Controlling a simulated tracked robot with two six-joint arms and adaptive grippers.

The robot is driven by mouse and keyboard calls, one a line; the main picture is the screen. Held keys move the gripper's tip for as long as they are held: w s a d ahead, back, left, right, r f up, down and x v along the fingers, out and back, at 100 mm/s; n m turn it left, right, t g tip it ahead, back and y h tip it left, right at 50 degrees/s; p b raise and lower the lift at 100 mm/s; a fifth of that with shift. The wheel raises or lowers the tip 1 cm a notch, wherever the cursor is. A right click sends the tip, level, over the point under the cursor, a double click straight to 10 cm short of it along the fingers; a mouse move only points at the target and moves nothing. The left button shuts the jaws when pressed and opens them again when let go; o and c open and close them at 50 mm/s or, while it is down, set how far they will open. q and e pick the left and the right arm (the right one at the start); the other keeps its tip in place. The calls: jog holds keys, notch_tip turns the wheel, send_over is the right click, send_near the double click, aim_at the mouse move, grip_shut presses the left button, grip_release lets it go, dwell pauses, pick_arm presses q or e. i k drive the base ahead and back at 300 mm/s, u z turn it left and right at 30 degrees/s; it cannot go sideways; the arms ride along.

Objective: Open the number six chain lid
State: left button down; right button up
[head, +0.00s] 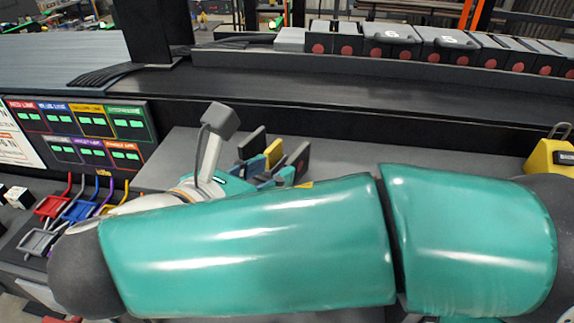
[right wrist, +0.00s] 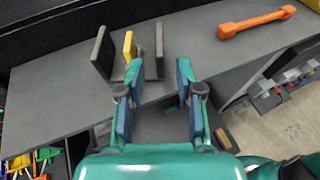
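The number six chain lid (head: 391,34) is a grey piece marked 6 in the row along the back ledge. It lies flat in line with its neighbours, and the lid marked 5 (head: 447,40) is just right of it. My right gripper (head: 268,175) is low over the grey worktop, far from the lid, partly hidden behind my own teal arm. In the right wrist view, the right gripper (right wrist: 159,74) is open with nothing between its fingers. My left gripper is not in view.
A dark upright-plate holder with a yellow plate (right wrist: 129,47) stands just beyond the right gripper. An orange handled bar (right wrist: 256,22) lies on the worktop. A coloured label panel (head: 82,132) is at left, a yellow object (head: 549,158) at right. A dark pillar (head: 152,30) rises at back left.

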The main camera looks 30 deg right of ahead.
aim_at(385, 33)
jog(key=k, duration=1)
